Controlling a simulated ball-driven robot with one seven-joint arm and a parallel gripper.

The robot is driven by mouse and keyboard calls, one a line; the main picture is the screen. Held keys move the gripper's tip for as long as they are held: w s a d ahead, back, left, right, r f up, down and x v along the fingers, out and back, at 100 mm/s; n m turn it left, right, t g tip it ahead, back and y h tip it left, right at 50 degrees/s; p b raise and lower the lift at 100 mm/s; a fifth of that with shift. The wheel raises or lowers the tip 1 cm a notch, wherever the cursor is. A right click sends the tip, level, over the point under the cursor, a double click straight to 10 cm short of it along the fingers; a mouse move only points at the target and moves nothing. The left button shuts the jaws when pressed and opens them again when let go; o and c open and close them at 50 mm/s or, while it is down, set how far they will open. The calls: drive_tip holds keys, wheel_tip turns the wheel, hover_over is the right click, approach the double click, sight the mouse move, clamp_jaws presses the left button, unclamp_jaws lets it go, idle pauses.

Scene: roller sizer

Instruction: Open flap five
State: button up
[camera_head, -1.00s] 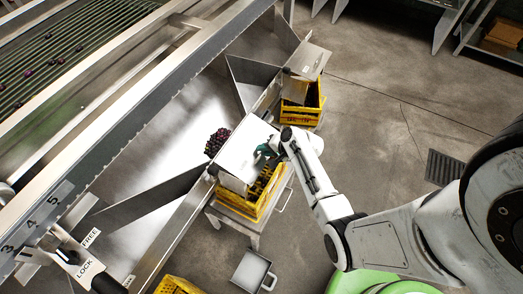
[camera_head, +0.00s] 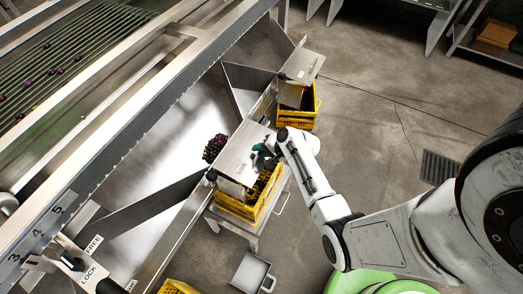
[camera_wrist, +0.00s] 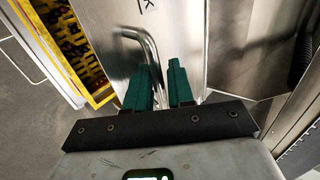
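A flat metal flap (camera_head: 240,153) covers part of the chute mouth above the nearer yellow crate (camera_head: 236,208); I cannot read a number on it in the head view. In the wrist view the flap's plate (camera_wrist: 182,28) carries a bent rod handle (camera_wrist: 133,34) and part of a label. My gripper (camera_head: 264,156) is at the flap's right side. In the wrist view its green fingers (camera_wrist: 160,66) stand apart, with the rod running down toward the gap between them. Whether they touch the rod is hidden.
A second flap (camera_head: 302,65) hangs over another yellow crate (camera_head: 301,111) farther back. A lever (camera_head: 78,264) with FREE and LOCK labels is at lower left. A metal pan (camera_head: 251,272) lies on the floor. Floor at right is open.

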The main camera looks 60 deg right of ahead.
drive_tip(key=shift+o, duration=0.9)
drive_tip(key=shift+w+r, duration=0.2)
drive_tip(key=shift+w, duration=0.1)
drive_tip(key=shift+s+f, duration=0.1)
drive_tip(key=shift+s, duration=0.1)
drive_tip(key=v, duration=1)
drive_tip(key=shift+s+r, duration=0.25)
drive_tip(key=s+a+r+n+g+y, duration=0.1)
drive_tip(key=s+a+n+g, duration=0.15)
drive_tip(key=a+n, duration=0.35)
drive_tip(key=s+a+r+n+g, duration=0.1)
drive_tip(key=a+n+g, duration=0.25)
drive_tip(key=a, duration=0.55)
drive_tip(key=s+a+r+n+g+h, duration=0.1)
drive_tip(key=s+a+r+n+g, duration=0.1)
drive_tip(key=s+a+r+n, duration=0.3)
drive_tip(key=shift+s+a+n+h, duration=0.3)
drive_tip(key=shift+s+a+n, duration=0.1)
drive_tip(key=shift+s+n, duration=0.75)
drive_tip(key=shift+w+r, duration=0.1)
drive_tip(key=shift+w, duration=0.05)
